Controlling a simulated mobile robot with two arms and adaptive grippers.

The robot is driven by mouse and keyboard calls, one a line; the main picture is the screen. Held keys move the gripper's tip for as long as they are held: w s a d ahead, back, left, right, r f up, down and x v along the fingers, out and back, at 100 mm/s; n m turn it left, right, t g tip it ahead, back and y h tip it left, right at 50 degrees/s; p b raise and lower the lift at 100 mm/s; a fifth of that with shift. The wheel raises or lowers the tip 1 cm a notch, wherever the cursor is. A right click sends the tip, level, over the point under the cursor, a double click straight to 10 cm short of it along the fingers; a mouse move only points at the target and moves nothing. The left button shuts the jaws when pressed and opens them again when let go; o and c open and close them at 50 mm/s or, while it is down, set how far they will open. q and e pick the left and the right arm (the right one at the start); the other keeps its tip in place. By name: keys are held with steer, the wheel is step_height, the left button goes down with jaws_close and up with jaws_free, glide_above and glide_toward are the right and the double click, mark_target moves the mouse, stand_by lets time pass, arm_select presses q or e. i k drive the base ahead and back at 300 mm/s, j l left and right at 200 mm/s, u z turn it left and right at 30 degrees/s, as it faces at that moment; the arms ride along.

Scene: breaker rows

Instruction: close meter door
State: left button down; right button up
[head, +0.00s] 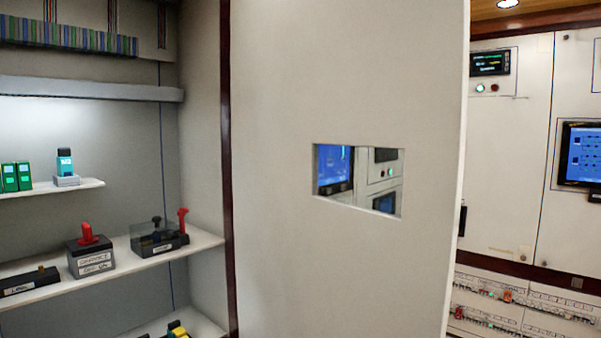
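The meter door (290,255) is a large plain light-grey panel in the middle of the head view. It stands swung open beside the cabinet, with its left edge along a dark red-brown frame post (226,170). A rectangular window (358,180) in it shows a blue screen and panel parts. The door's free edge (458,150) is on the right. The door's handle cannot be made out. Neither of my grippers shows in this view.
The open cabinet at left has shelves (130,262) with a red-handled switch box (90,252), a second red-levered device (160,238) and green modules (17,177). At right are wall panels (505,140), a blue monitor (583,155) and breaker rows (520,305).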

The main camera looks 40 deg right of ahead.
mark_target(306, 74)
steer(key=l+u, duration=0.1)
steer(key=l, duration=0.7)
steer(key=l+u, duration=0.1)
steer(key=l, duration=0.7)
steer(key=k+l+u, duration=0.1)
steer(key=l, duration=0.75)
